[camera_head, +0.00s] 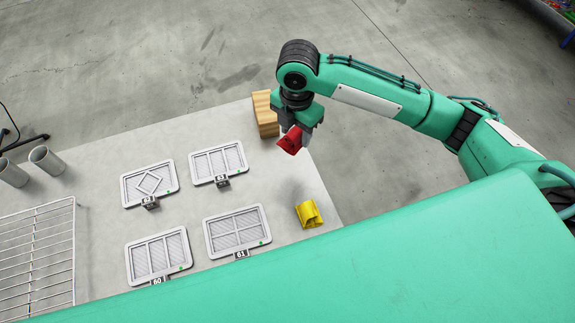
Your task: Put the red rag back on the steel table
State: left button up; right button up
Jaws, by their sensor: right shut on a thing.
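The red rag (291,140) is crumpled and hangs from my right gripper (297,127) in the head view. The gripper is shut on it, and its fingers are largely hidden by the wrist and the rag. The rag appears above the far right part of the steel table (280,190), beside the wooden block; its height over the table is hard to tell. My left gripper does not show.
A wooden block (265,114) stands at the table's far right edge. A yellow rag (309,214) lies near the right edge. Several framed panels, one a panel with a diamond (149,184), lie mid-table. A wire rack (40,255) and grey cups (46,160) are at left.

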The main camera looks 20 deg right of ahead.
aim_at(287, 164)
jog(key=r+n, duration=0.2)
jog(key=n, duration=0.2)
jog(key=w+a+r+n+b, duration=0.1)
jog(key=n, duration=0.3)
jog(key=r+n+b, duration=0.1)
jog(key=r+n, duration=0.1)
jog(key=n, duration=0.2)
jog(key=shift+w+a+r+n, duration=0.2)
jog(key=shift+w+r+n, duration=0.1)
jog(key=shift+r, duration=0.05)
jog(key=n, duration=0.1)
jog(key=r+n, duration=0.1)
jog(key=n, duration=0.1)
jog(key=shift+a+r+n, duration=0.15)
jog(key=shift+r+n, duration=0.1)
jog(key=shift+n, duration=0.15)
notch_tip(287, 164, down, 20)
jog(key=p, duration=0.3)
jog(key=shift+r, duration=0.15)
jog(key=o, duration=1)
notch_tip(287, 164, up, 12)
jog(key=b, duration=0.3)
